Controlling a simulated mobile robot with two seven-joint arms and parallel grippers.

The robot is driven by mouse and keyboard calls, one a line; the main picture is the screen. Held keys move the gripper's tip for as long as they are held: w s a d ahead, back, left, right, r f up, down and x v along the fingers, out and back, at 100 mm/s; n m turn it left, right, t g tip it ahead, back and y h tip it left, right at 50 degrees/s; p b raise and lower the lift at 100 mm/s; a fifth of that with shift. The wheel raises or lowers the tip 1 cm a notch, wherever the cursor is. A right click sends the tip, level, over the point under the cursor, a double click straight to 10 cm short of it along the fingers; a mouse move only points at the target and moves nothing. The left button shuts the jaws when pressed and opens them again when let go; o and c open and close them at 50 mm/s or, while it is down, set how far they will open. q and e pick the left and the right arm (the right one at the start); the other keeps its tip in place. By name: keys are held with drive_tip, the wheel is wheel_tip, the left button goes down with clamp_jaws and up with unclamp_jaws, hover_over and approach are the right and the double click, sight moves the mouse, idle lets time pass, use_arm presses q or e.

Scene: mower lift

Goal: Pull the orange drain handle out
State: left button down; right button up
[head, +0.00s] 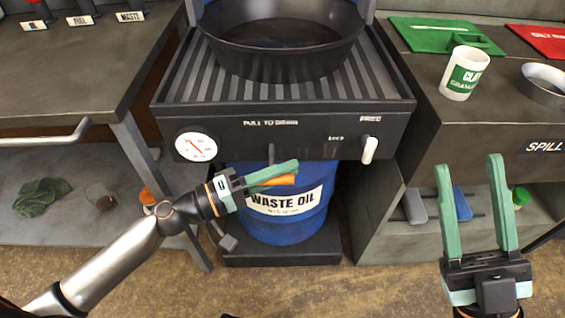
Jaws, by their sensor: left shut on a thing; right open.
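The orange drain handle (283,180) shows as a small orange piece at the fingers of my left gripper (277,175), below the front panel of the dark drain unit (240,133) marked "PULL TO DRAIN". My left gripper is shut on the handle, and its green fingers hide part of it. How far the handle stands out from the panel cannot be told. My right gripper (475,205) is open and empty at the right, in front of the lower shelf.
A blue waste oil drum (300,222) stands under the unit. A black pan (285,62) sits on the ribbed top. The panel carries a round gauge (196,146) and a white lever (369,150). A white cup (464,75) stands on the right bench.

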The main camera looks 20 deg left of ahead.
use_arm(q)
drive_tip(key=shift+s+d+f, duration=0.1)
drive_tip(key=shift+s+d, duration=0.05)
drive_tip(key=shift+s, duration=0.15)
drive_tip(key=c, duration=0.7)
unclamp_jaws()
drive_tip(key=shift+c, duration=0.2)
use_arm(e)
drive_tip(key=shift+s+r+y, duration=0.2)
drive_tip(key=shift+y, duration=0.1)
use_arm(q)
drive_tip(key=shift+s+a, duration=0.1)
drive_tip(key=shift+a, duration=0.2)
drive_tip(key=b+v, duration=0.1)
drive_tip(key=v, duration=1.1)
drive_tip(key=shift+b, duration=0.4)
use_arm(e)
drive_tip(key=shift+s+a+f, duration=0.1)
drive_tip(key=shift+s+f, duration=0.05)
drive_tip(key=shift+f, duration=0.6)
use_arm(q)
drive_tip(key=shift+s, duration=0.1)
